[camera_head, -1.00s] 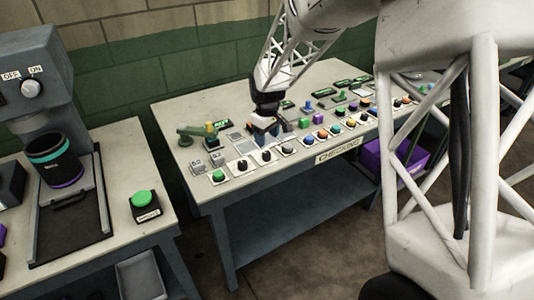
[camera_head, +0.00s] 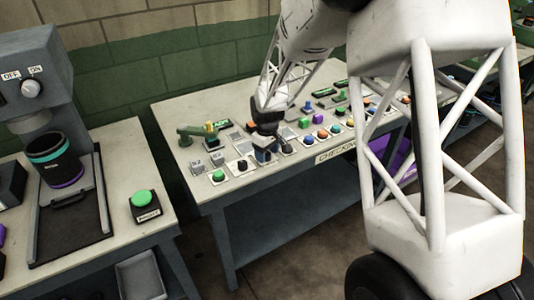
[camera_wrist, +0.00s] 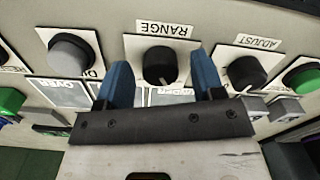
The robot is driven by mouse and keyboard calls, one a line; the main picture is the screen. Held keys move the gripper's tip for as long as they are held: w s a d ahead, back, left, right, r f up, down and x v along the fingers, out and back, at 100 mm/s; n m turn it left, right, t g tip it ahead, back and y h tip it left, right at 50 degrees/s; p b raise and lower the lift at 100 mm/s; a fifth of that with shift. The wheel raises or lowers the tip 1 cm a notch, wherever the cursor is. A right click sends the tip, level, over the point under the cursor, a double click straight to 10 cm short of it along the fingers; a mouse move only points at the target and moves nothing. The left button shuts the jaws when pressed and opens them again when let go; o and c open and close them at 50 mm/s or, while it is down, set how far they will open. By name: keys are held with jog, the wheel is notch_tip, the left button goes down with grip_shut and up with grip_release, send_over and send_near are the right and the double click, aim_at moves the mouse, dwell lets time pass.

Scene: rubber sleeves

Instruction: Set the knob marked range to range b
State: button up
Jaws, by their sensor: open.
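The range knob is a round black knob (camera_wrist: 160,62) on a white plate, under a label reading RANGE that appears upside down in the wrist view. Its pale pointer mark faces the bottom of that view. My gripper (camera_wrist: 160,66) is open, with one blue finger on each side of the knob in the picture. I see no clear contact and cannot tell how deep the fingers reach. In the head view my gripper (camera_head: 265,148) is low over the front row of controls and mostly hides the range knob. No range b mark is readable.
Beside the range plate are a black knob labelled ADJUST (camera_wrist: 246,72) and a grey round control (camera_wrist: 70,54). A green button (camera_wrist: 306,77) lies beyond ADJUST. Grey display panels (camera_wrist: 60,92) lie close by. A green lever device (camera_head: 197,132) stands at the table's left.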

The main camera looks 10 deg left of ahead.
jog(key=shift+f, duration=0.2)
jog(key=shift+c, duration=0.4)
jog(key=c, duration=0.8)
jog(key=shift+c, duration=0.2)
jog(key=shift+m, duration=0.4)
jog(key=m, duration=1.1)
jog(key=shift+a, duration=0.1)
